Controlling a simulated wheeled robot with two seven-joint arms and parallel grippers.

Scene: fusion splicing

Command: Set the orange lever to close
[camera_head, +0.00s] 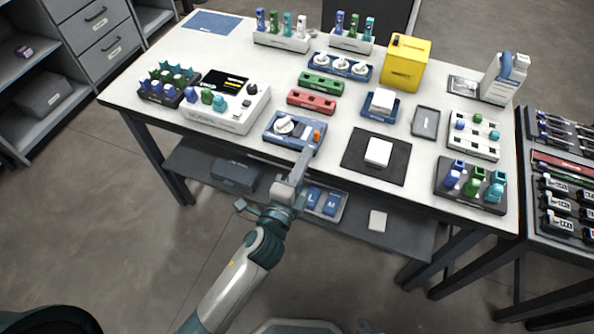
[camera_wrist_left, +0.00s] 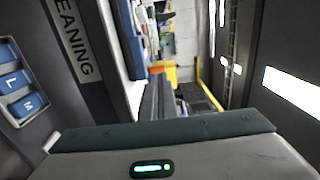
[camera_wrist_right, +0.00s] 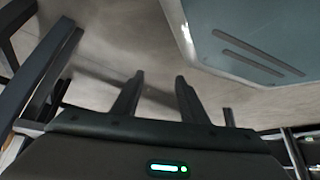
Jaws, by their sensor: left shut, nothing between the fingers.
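The orange lever (camera_head: 317,136) stands at the right end of a blue device (camera_head: 290,141) with a white round knob, at the table's front edge. In the left wrist view a small orange patch (camera_wrist_left: 156,70), likely the lever, shows just beyond the fingertips. My left gripper (camera_head: 307,151) is shut and empty, its tips just in front of and below the lever. I cannot tell whether they touch it. The left fingers (camera_wrist_left: 160,88) lie together in the left wrist view. My right gripper (camera_wrist_right: 157,88) is open and empty over the floor, outside the head view.
A white machine (camera_head: 228,104) stands left of the blue device. A black mat (camera_head: 361,165) with a white block (camera_head: 378,152) lies to its right. A red block (camera_head: 311,102) is behind.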

